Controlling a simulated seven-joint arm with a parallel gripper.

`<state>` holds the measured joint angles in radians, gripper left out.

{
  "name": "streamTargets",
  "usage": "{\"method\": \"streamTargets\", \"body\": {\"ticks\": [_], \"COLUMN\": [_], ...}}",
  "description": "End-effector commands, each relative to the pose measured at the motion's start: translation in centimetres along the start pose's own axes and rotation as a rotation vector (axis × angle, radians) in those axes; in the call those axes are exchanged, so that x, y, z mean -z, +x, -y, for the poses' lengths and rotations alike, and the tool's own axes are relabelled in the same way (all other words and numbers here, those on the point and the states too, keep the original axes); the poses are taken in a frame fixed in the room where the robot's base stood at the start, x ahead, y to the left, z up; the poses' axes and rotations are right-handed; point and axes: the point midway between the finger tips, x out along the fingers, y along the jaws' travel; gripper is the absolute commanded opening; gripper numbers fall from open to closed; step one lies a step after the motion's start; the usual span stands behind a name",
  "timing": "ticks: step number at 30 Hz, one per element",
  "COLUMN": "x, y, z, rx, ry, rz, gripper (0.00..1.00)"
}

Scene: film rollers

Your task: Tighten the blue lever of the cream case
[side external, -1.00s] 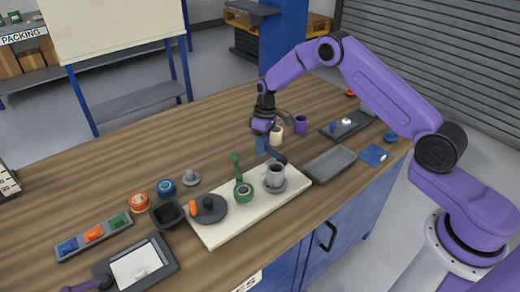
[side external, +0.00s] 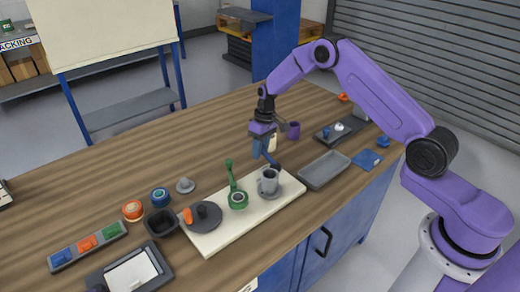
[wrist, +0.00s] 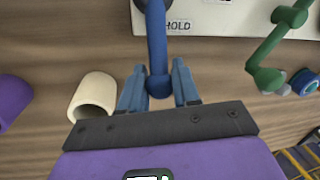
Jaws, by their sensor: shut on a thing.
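The cream case (side external: 245,218) is a long flat cream slab on the wooden table. Its top edge part (wrist: 215,18) shows in the wrist view with a "HOLD" label. The blue lever (wrist: 157,40) reaches from the case toward me and ends in a round knob; in the side view it (side external: 271,161) is small beside the grey cup. My gripper (wrist: 158,90) is shut on the knob end of the blue lever, a finger on each side. It also shows in the side view (side external: 259,152). A green lever (side external: 231,176) stands on the same case, apart from my gripper.
A cream cup (wrist: 92,97) and a purple cup (wrist: 12,97) lie close to the left of my fingers in the wrist view. The grey cup (side external: 269,179) and a dark round lid (side external: 204,216) sit on the case. A grey tray (side external: 323,169) lies to the right.

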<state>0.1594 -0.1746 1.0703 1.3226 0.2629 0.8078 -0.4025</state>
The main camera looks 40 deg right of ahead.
Motion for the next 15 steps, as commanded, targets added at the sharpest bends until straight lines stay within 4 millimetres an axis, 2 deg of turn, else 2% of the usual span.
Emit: {"method": "streamTargets", "body": {"ticks": [2, 3, 4, 15], "x": [0.01, 0.01, 0.01, 0.03], "y": [-0.18, -0.17, -0.16, -0.39], "z": [-0.13, -0.14, -0.13, -0.04], "rx": [-0.001, -0.001, -0.001, -0.001], "ry": [-0.001, -0.001, -0.001, -0.003], "rz": [-0.001, -0.001, -0.001, -0.001], "gripper": [0.00, 0.44, 0.54, 0.55]}}
